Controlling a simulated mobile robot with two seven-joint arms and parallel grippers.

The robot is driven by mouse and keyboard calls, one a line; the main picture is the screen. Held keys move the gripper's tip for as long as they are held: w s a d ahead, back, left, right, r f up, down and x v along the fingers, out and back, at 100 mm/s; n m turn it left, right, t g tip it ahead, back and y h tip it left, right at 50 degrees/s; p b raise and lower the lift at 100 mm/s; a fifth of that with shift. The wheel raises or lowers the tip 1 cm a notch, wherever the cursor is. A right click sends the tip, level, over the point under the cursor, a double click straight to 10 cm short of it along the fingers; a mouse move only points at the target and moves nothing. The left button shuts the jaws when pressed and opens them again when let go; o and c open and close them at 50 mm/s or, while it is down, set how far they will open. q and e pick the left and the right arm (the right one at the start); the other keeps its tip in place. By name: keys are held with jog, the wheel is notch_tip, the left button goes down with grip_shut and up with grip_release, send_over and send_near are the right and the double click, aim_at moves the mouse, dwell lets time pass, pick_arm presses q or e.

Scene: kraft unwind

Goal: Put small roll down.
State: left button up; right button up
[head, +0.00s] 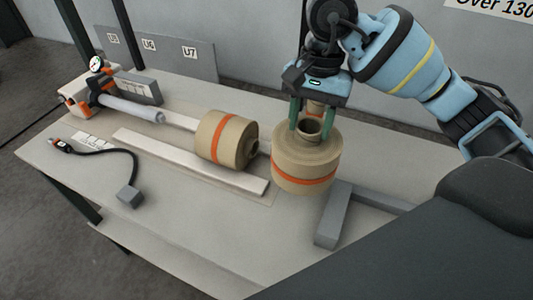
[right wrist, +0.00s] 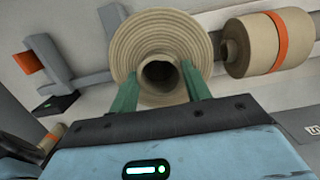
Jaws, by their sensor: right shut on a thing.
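A kraft-brown roll (head: 306,167) with an orange band stands upright at the right part of the table. My right gripper (head: 311,128), pointing down from above, has its green fingers shut on this roll's raised core. In the right wrist view the roll's wound end face (right wrist: 130,62) shows, with the fingers at the hollow core. I cannot tell whether its underside touches the table. A second banded brown roll (head: 225,139) lies on its side to the left; it also shows in the right wrist view (right wrist: 268,45). My left gripper is not in view.
Grey bars (head: 332,217) lie right of the held roll. A pale strip (head: 190,162) runs before the lying roll. A shaft with a gauge (head: 97,64) is at the far left, and a cable with a grey block (head: 130,197) at the front left. The table's front left is partly clear.

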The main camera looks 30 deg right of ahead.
jog(key=shift+w+d+r, duration=0.1)
jog(key=shift+w+r, duration=0.05)
jog(key=shift+f, duration=5)
jog(key=shift+f+b, duration=0.2)
jog(key=shift+b, duration=0.2)
jog(key=o, duration=1.1)
jog(key=r, duration=0.8)
jog(key=d+r, duration=0.1)
jog(key=r, duration=0.3)
jog(key=shift+w+r+p, duration=0.1)
jog(key=shift+w+p, duration=0.25)
jog(key=shift+p, duration=0.05)
jog(key=shift+o, duration=0.3)
